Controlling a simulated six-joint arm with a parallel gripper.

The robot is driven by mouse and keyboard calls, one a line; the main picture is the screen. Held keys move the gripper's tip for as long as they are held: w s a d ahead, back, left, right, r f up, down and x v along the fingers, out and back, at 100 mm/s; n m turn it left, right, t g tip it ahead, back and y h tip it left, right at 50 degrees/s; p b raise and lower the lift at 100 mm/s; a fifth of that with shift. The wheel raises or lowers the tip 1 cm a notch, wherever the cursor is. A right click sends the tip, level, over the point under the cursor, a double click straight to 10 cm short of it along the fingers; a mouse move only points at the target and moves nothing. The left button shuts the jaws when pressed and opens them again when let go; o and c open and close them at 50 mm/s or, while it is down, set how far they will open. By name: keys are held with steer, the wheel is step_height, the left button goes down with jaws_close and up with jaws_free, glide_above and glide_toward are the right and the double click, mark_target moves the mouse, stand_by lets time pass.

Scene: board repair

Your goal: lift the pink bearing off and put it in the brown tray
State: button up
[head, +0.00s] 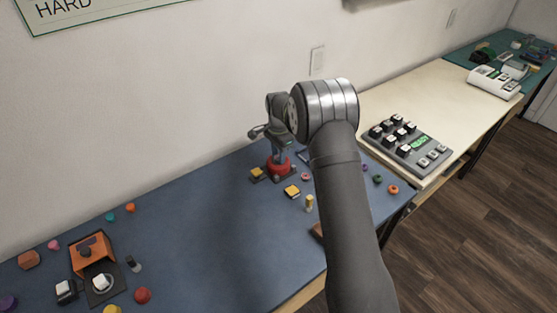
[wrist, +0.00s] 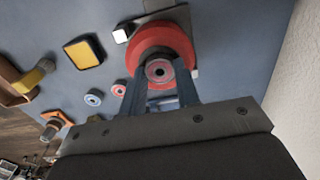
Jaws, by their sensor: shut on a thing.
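I cannot tell whether the bearing still touches the part beneath. The bearing is hidden in the head view. The brown tray (wrist: 12,92) is cut off at the wrist view's left edge; in the head view a corner of it (head: 317,231) shows beside my arm.
A yellow-ended cylinder (wrist: 34,76) is by the tray. A button box (head: 408,143) stands on the pale table. The blue mat's middle is clear.

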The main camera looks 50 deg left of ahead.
steer(key=shift+r, duration=0.15)
steer(key=shift+r, duration=2.85)
